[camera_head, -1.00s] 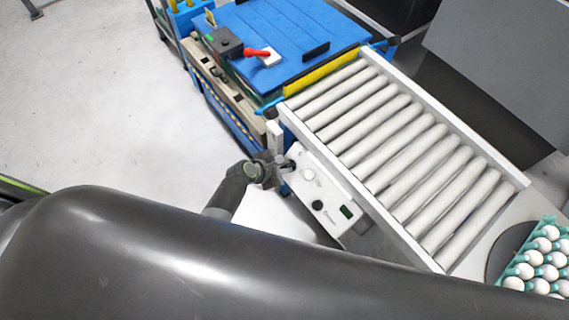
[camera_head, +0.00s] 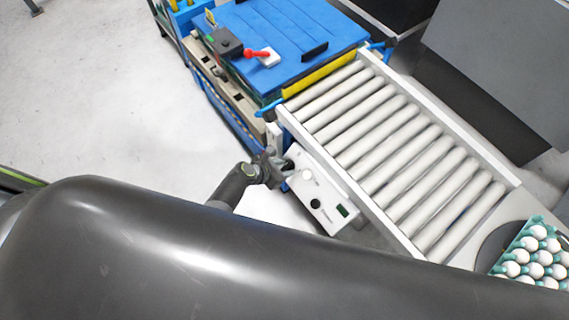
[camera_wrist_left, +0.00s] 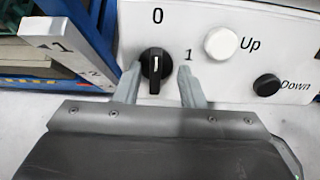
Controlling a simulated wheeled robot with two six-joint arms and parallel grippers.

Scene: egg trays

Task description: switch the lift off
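The white control panel (camera_head: 322,200) is on the near side of the roller conveyor. In the left wrist view it carries a black rotary switch (camera_wrist_left: 155,66), a white Up button (camera_wrist_left: 221,43) and a black Down button (camera_wrist_left: 267,85). A 0 is marked above the switch and a 1 to its right. The switch's grip and white line stand vertical, the line toward the 0. My left gripper (camera_wrist_left: 161,74) is open, one finger on each side of the switch; a gap shows at the right finger. In the head view the left gripper (camera_head: 274,168) partly hides the switch. My right gripper is not visible.
The roller conveyor (camera_head: 400,150) runs beside the panel. A tray of white eggs (camera_head: 520,258) is at the right. My dark arm link covers the bottom. Open floor lies left.

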